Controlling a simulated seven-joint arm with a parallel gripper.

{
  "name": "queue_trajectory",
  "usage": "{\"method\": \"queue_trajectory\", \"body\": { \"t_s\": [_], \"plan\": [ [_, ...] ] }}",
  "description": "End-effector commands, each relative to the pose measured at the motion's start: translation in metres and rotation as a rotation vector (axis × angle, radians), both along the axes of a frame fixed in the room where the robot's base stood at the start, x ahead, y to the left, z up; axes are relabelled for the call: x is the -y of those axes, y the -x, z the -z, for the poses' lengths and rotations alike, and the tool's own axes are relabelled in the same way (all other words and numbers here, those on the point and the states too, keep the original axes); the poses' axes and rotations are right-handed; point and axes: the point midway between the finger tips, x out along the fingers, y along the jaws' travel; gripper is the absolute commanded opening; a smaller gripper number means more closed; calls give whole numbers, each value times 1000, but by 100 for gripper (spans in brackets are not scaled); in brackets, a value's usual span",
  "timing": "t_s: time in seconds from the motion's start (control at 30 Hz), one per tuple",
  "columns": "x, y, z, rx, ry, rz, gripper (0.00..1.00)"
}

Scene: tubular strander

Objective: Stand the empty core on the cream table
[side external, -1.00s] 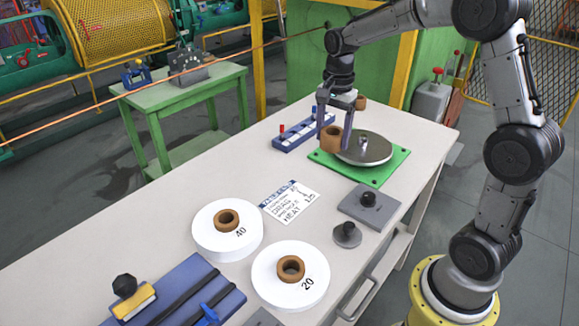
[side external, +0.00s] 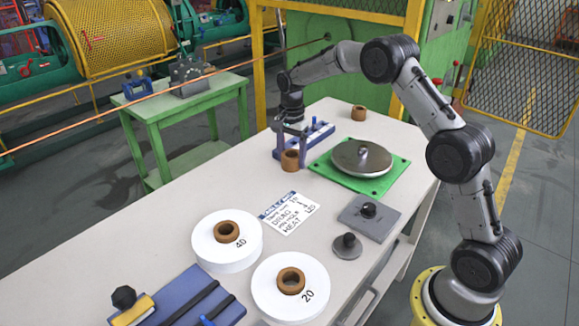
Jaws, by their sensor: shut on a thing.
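The empty core (side external: 290,161) is a short brown ring with an open hole. It is upright at the cream table (side external: 232,185), left of the green plate and beyond the printed card. My gripper (side external: 291,153) points down over it, with its fingers at the core's sides, and is shut on it. The core's bottom is at or very close to the table top; I cannot tell if it touches. Another brown core (side external: 358,112) stands at the table's far end.
A green plate with a grey turntable (side external: 361,157) is right of the core. A blue rack (side external: 318,133) is close behind my gripper. White reels marked 40 (side external: 226,255) and 20 (side external: 290,305), a card (side external: 290,213) and a grey block (side external: 368,212) are nearer. Table left of the card is clear.

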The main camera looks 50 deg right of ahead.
Motion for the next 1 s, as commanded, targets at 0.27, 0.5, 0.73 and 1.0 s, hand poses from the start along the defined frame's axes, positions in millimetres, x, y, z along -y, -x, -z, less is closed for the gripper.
{"method": "queue_trajectory", "body": {
  "t_s": [0.27, 0.5, 0.73, 1.0],
  "plan": [
    [2, -9, 18, -1, 0, 0, 16],
    [2, -10, 41, 3, 1, 0, 16],
    [2, -9, 41, 2, 1, 0, 16],
    [2, -9, 44, 1, 1, 0, 100]
  ]
}}
